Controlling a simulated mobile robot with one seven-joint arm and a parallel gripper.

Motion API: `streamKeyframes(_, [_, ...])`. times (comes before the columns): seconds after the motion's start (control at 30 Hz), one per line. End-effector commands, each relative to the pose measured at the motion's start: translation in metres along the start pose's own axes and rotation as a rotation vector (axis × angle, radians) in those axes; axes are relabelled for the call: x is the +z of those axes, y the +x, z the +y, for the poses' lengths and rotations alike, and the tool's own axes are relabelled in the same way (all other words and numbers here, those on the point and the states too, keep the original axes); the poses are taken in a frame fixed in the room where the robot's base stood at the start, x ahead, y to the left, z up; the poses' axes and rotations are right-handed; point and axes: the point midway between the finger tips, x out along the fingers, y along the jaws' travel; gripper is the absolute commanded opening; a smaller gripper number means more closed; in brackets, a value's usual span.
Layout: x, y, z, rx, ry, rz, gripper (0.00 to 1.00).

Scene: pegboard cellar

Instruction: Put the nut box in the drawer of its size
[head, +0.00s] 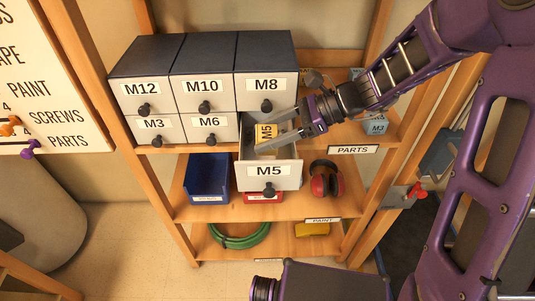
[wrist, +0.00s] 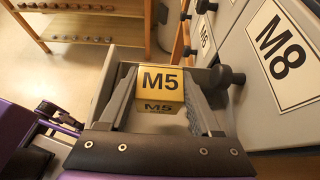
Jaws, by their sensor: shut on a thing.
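The nut box (head: 265,134) is yellow and labelled M5. It is between the fingers of my gripper (head: 277,140), which is shut on it. In the wrist view the box (wrist: 160,84) shows its M5 label between both fingers of my gripper (wrist: 163,100). The drawer labelled M5 (head: 270,171) is pulled out of the cabinet's lower row at the right. The box is over or inside this open drawer; I cannot tell whether it touches the drawer floor.
The closed drawers are M12 (head: 143,93), M10 (head: 204,90), M8 (head: 267,88), M3 (head: 153,128) and M6 (head: 210,127). A grey M3 box (head: 375,126) sits on the shelf at right. Below are a blue bin (head: 207,178) and red earmuffs (head: 326,180).

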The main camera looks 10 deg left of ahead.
Motion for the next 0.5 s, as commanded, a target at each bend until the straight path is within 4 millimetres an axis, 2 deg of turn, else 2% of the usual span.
streamKeyframes(0.5, [-0.046, 0.025, 0.000, 0.000, 0.001, -0.001, 0.00])
